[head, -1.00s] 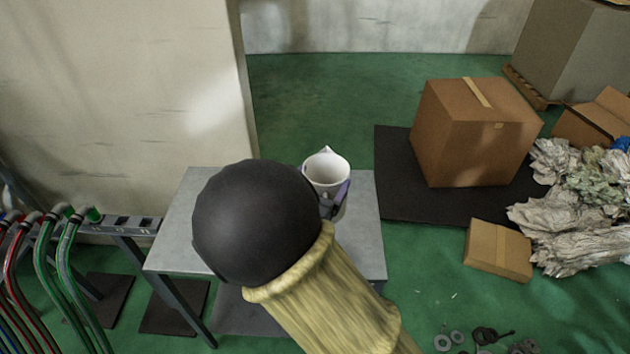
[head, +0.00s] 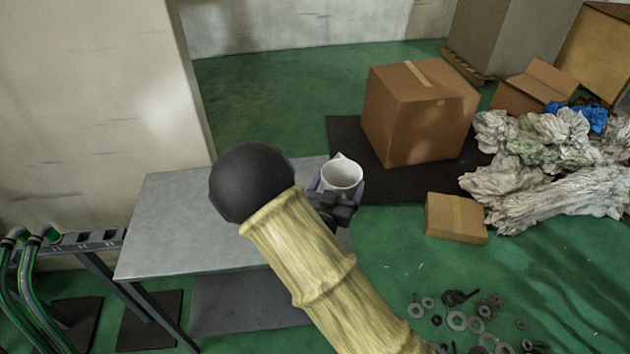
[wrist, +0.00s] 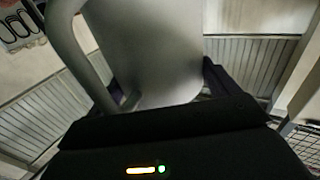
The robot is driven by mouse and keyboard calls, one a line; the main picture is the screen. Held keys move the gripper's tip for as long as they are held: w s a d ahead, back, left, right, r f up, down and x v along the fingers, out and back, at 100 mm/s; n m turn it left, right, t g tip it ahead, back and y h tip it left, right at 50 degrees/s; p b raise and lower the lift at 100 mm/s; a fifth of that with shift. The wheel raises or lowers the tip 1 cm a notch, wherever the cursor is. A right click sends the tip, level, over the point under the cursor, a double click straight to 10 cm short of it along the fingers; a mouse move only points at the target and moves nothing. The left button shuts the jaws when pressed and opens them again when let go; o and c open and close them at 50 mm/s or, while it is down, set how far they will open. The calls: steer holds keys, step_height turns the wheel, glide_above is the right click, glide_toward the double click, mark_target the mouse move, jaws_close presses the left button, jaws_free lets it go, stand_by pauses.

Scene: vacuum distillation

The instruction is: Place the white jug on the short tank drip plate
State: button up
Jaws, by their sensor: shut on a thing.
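The white jug (head: 342,175) is upright in the head view, its open top and spout showing, near the right end of the grey table. My gripper (head: 318,190) is shut on it, with purple-edged fingers at its sides. In the wrist view the jug (wrist: 155,50) fills the upper middle, with its handle at the left, and my gripper (wrist: 165,95) is around its lower part. The jug appears held above the table level. I cannot make out the short tank drip plate in these frames.
The grey table (head: 180,225) has a bare top. A large cardboard box (head: 420,115) stands on a black mat (head: 345,140) behind. A small box (head: 456,217), crumpled sheeting (head: 545,150) and several metal rings (head: 458,320) lie at right. Green hoses (head: 30,290) hang at left.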

steer(key=d+f+b, duration=1)
steer(key=d+f, duration=0.5)
steer(key=f, duration=0.4)
steer(key=shift+w+m+g, duration=0.3)
steer(key=shift+w, duration=0.05)
steer(key=shift+d+f, duration=0.1)
